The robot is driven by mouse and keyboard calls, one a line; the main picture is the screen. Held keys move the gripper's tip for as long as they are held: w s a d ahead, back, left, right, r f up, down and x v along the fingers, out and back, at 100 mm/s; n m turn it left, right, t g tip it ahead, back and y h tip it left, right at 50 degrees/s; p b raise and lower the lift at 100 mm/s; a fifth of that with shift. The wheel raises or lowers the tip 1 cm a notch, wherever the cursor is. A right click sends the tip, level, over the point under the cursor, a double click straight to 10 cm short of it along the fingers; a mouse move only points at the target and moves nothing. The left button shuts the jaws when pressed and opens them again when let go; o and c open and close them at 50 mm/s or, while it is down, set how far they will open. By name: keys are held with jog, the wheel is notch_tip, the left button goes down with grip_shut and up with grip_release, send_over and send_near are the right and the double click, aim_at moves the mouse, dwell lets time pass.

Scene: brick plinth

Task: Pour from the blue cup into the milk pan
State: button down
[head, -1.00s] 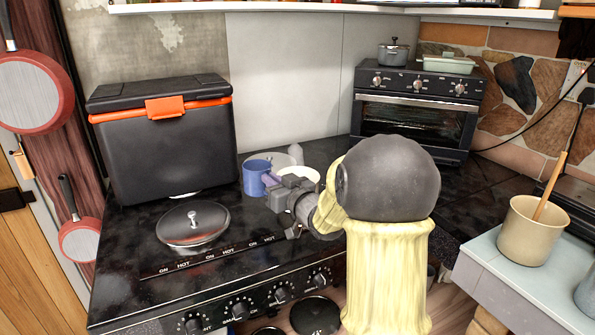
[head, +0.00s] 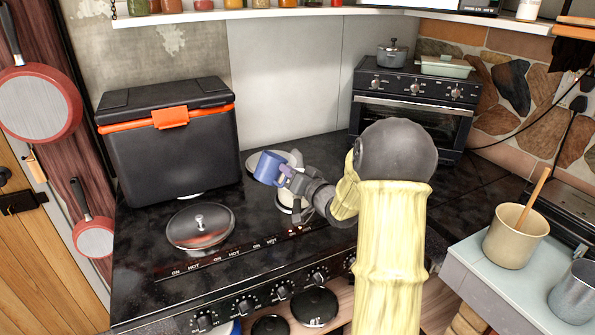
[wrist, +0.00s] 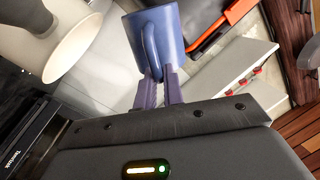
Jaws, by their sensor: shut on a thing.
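My gripper (head: 285,177) is shut on the handle of the blue cup (head: 268,167) and holds it above the stove top, tilted. In the wrist view the cup (wrist: 157,38) is just beyond the fingertips, its handle between them. Its inside is hidden. A pale pan (head: 290,204), probably the milk pan, stands below and beside my gripper, partly hidden by it. A pale round opening (wrist: 75,48), apparently its mouth, lies left of the cup in the wrist view, apart from it.
A black cooler (head: 170,145) with an orange latch stands left of the cup. A lidded dark pan (head: 200,227) is in front of it. Another pale rim (head: 286,158) shows behind the cup. A toaster oven (head: 412,110) stands at the back right.

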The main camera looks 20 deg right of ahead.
jog(key=shift+w+d+f+m, duration=0.1)
jog(key=shift+d+f+m, duration=0.1)
jog(key=shift+d+m, duration=0.2)
jog(key=shift+w+d+f+p, duration=0.1)
jog(key=shift+d+f+p, duration=0.1)
jog(key=shift+p, duration=0.15)
jog(key=shift+d+f+m+p, duration=0.35)
jog(key=shift+m+p, duration=0.15)
jog(key=shift+m, duration=0.5)
jog(key=shift+w+d+f+m+p, duration=0.15)
jog(key=shift+f+m+p, duration=0.3)
jog(key=shift+m, duration=0.45)
jog(key=shift+s+d+f+m+p, duration=0.15)
jog(key=shift+f+m+p, duration=0.3)
jog(key=shift+m, duration=0.45)
jog(key=shift+w+d+r+m+p, duration=0.15)
jog(key=shift+d+m+p, duration=0.15)
jog(key=shift+m+p, duration=0.45)
dwell(0.6)
jog(key=shift+w+d+r+m+p, duration=0.1)
jog(key=shift+w+d+m+p, duration=0.05)
jog(key=shift+d+m+p, duration=0.4)
jog(key=shift+w+d+r+m+p, duration=0.1)
jog(key=shift+d+m+p, duration=0.3)
jog(key=shift+d, duration=0.1)
